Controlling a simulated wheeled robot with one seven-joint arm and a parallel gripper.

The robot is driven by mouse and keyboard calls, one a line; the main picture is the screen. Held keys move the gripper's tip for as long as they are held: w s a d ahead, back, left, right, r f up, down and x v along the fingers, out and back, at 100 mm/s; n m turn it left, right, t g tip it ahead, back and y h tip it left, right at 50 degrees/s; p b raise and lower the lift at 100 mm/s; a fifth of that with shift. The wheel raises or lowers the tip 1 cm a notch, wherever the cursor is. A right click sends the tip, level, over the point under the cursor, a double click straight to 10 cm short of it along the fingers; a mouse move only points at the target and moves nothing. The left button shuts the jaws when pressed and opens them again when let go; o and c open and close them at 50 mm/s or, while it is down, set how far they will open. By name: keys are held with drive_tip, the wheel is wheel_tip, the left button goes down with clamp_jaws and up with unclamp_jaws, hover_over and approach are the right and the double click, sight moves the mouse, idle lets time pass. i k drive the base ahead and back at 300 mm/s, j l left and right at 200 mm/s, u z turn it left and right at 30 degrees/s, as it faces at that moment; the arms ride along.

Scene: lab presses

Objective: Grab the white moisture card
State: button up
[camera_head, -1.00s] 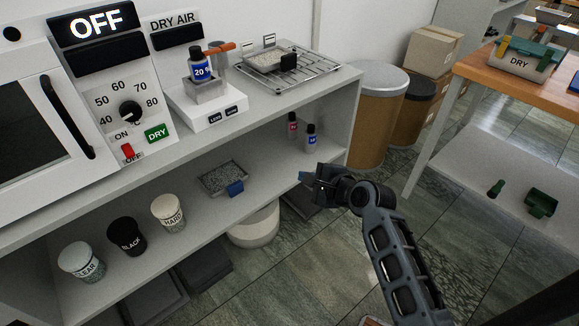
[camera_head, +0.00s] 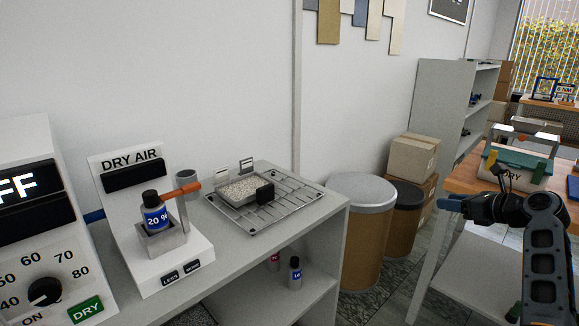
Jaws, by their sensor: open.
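Two small pale cards stand upright behind a shallow grey tray of pellets (camera_head: 240,188) on the wire rack (camera_head: 292,212). The left card (camera_head: 222,173) looks plain white. The right card (camera_head: 247,164) is pale with darker marks too small to read. I cannot tell for sure which is the moisture card. My gripper (camera_head: 450,203) is open and empty, far to the right of the rack, in front of the wooden table. Its fingers point left and are small in the view.
The DRY AIR unit (camera_head: 130,200) holds a blue-labelled 20 % bottle (camera_head: 155,212), left of the rack. A brown drum (camera_head: 357,240) stands right of the shelf unit.

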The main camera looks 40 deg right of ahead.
sight(221, 175)
drive_tip(key=z, duration=1)
drive_tip(key=i+j+z, duration=0.1)
drive_tip(key=z, duration=1.45)
drive_tip(key=j+z, duration=0.1)
drive_tip(key=z, duration=0.4)
drive_tip(key=j+z, duration=0.1)
drive_tip(key=z, duration=0.95)
drive_tip(key=k+j+z, duration=0.1)
drive_tip(key=z, duration=0.25)
drive_tip(key=k+z, duration=0.1)
drive_tip(key=z, duration=0.25)
drive_tip(key=k+j+z, duration=0.1)
drive_tip(key=z, duration=0.25)
drive_tip(key=k+j, duration=0.1)
drive_tip(key=k, duration=0.4)
drive_tip(key=u, duration=0.7)
drive_tip(key=j+u, duration=0.15)
drive_tip(key=u, duration=0.6)
drive_tip(key=j+u, duration=0.1)
drive_tip(key=u, duration=0.6)
drive_tip(key=j+u, duration=0.1)
drive_tip(key=u, duration=0.65)
drive_tip(key=j+u, duration=0.1)
drive_tip(key=u, duration=0.6)
drive_tip(key=j+u, duration=0.1)
drive_tip(key=u, duration=1.35)
drive_tip(key=i+u, duration=0.1)
drive_tip(key=u, duration=0.65)
